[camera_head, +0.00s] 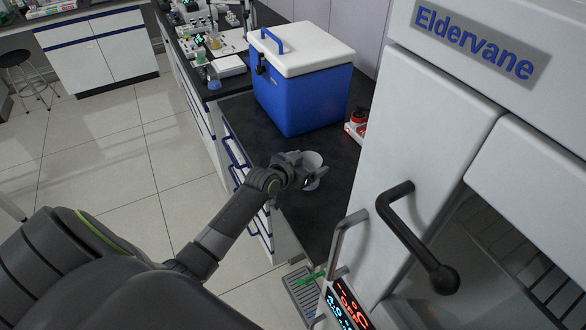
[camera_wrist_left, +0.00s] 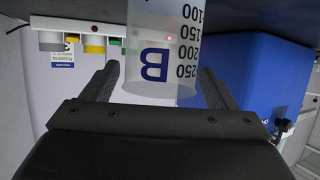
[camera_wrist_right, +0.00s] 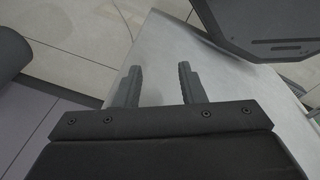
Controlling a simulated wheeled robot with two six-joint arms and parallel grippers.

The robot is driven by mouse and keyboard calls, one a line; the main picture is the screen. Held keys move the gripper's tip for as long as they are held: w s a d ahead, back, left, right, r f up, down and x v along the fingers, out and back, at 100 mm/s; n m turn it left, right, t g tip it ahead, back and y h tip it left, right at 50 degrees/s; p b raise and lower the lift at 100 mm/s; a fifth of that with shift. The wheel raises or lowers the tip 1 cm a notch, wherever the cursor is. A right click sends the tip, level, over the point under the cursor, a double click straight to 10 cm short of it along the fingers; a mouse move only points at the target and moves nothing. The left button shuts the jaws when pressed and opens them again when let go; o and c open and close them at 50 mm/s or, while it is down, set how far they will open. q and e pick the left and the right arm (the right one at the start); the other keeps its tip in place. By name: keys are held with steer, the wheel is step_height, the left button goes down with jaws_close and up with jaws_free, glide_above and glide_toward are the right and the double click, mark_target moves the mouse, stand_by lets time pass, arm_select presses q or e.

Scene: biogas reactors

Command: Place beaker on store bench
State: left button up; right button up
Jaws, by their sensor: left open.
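A clear beaker (camera_head: 313,168) with a blue letter B and volume marks stands on the dark bench top (camera_head: 335,205), in front of the blue cooler. In the left wrist view the beaker (camera_wrist_left: 163,50) appears upside down between the fingers. My left gripper (camera_head: 297,172) is open around the beaker, with a visible gap between the fingers and its walls. In the right wrist view my right gripper (camera_wrist_right: 160,85) is open and empty above a pale surface. It does not show in the head view.
A blue cooler with a white lid (camera_head: 300,80) stands behind the beaker. A white Eldervane cabinet (camera_head: 450,90) with a black handle is close on the right. Small bottles (camera_head: 357,122) stand beside the cooler. Lab instruments (camera_head: 215,45) are farther back. The floor at left is open.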

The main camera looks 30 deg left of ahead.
arm_select(q)
steer(key=v, duration=1.1)
steer(key=shift+b, duration=0.35)
steer(key=shift+s, duration=0.15)
steer(key=shift+f, duration=0.1)
